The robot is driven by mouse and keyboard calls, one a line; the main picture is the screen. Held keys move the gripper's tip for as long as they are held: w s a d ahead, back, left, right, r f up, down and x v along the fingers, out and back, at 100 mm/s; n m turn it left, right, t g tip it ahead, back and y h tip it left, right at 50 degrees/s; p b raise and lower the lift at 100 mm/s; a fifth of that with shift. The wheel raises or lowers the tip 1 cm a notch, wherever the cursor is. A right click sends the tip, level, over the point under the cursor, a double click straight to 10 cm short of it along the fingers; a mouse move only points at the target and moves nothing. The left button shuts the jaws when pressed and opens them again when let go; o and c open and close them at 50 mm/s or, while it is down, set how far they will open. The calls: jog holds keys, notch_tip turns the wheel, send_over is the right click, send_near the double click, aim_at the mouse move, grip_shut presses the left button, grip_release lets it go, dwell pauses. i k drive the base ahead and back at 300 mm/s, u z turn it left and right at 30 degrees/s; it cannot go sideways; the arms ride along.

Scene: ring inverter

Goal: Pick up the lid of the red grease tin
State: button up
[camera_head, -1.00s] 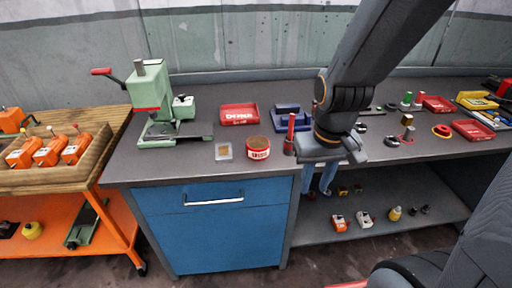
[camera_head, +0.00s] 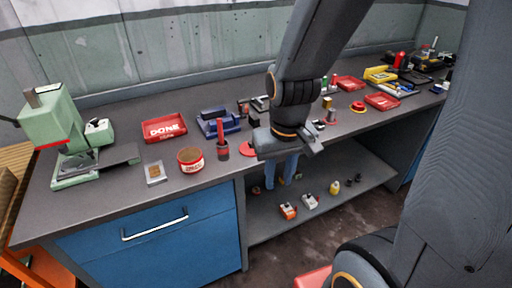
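The red grease tin (camera_head: 190,160) stands upright on the dark bench top, left of my gripper. It has a red band with a pale label, and its top looks brown and open. A flat red disc (camera_head: 247,149), which looks like the lid, lies on the bench right of the tin, partly hidden by my arm. My gripper (camera_head: 280,180) hangs at the bench's front edge, right of the disc. Its two bluish fingers are apart with nothing visible between them.
A dark red upright tool (camera_head: 222,140) stands between tin and disc. A small square tray (camera_head: 155,173) sits left of the tin, a red DONE tray (camera_head: 164,128) and blue holder (camera_head: 218,122) behind. A green press (camera_head: 60,130) stands at far left. A lower shelf (camera_head: 330,190) holds small parts.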

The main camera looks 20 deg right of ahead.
aim_at(245, 149)
jog(key=u, duration=2.55)
jog(key=k, duration=0.95)
jog(key=z, duration=1.15)
jog(key=i, duration=1)
jog(key=z, duration=0.05)
